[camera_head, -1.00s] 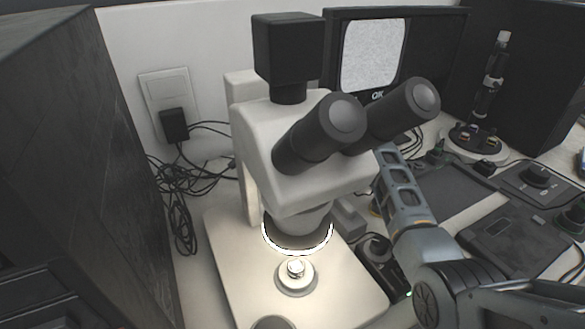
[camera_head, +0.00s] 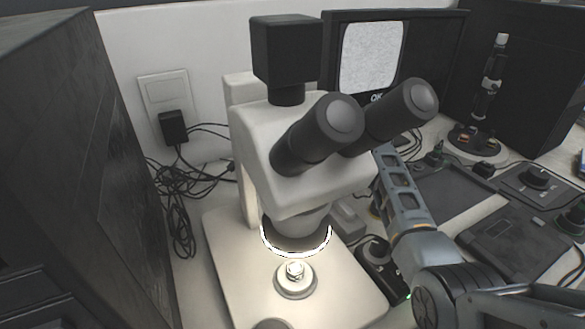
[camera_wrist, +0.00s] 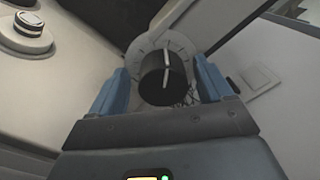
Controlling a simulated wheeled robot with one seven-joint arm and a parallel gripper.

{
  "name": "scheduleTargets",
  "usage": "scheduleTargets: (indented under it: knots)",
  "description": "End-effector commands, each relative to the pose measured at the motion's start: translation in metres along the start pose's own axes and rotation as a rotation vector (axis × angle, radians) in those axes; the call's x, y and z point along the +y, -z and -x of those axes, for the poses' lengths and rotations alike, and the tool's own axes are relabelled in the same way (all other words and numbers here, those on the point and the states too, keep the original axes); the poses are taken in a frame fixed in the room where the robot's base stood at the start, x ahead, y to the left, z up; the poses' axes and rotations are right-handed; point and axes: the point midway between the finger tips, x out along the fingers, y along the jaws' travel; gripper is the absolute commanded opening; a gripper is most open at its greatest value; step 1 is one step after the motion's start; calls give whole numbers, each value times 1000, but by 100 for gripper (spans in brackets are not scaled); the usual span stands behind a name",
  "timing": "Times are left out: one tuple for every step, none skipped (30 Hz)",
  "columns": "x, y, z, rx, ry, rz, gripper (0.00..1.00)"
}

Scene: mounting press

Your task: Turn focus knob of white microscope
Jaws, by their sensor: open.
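The white microscope (camera_head: 300,185) stands on its base in the middle of the head view, with black eyepieces and a lit ring below its head. My gripper (camera_wrist: 160,85) is open, with one blue finger on each side of the knob. I cannot tell whether the fingers touch it. In the head view the gripper and the knob are hidden behind the microscope's head.
A small sample holder (camera_head: 295,279) sits on the microscope base under the lit ring. A monitor (camera_head: 375,55) stands behind. A wall socket (camera_head: 168,105) and loose black cables are at the left. A dark cabinet (camera_head: 85,180) borders the left side. Small devices lie on the right.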

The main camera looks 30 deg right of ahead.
Motion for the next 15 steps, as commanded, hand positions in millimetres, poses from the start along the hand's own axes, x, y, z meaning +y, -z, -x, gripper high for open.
scheduleTargets:
  knots:
    - [0, 0, 0, 0, 0, 1, 80]
    - [-1, 0, 0, 0, 0, 1, 80]
    - [-1, 0, 0, 0, 0, 1, 80]
    - [-1, 0, 0, 0, 0, 1, 80]
    - [-1, 0, 0, 1, 0, 1, 80]
    - [-1, 0, 2, 1, 0, 1, 80]
    - [-1, 0, 3, 1, 1, 1, 80]
    - [0, 1, 6, 1, 1, 1, 80]
    - [0, 1, 10, 2, 1, 1, 80]
    - [0, 1, 14, 2, 1, 1, 80]
    - [0, 1, 19, 3, 2, 1, 80]
    - [0, 1, 26, 3, 2, 2, 80]
    - [0, 1, 31, 3, 1, 2, 80]
    - [1, 2, 37, 3, 2, 1, 80]
    - [1, 2, 45, 4, 2, 2, 80]
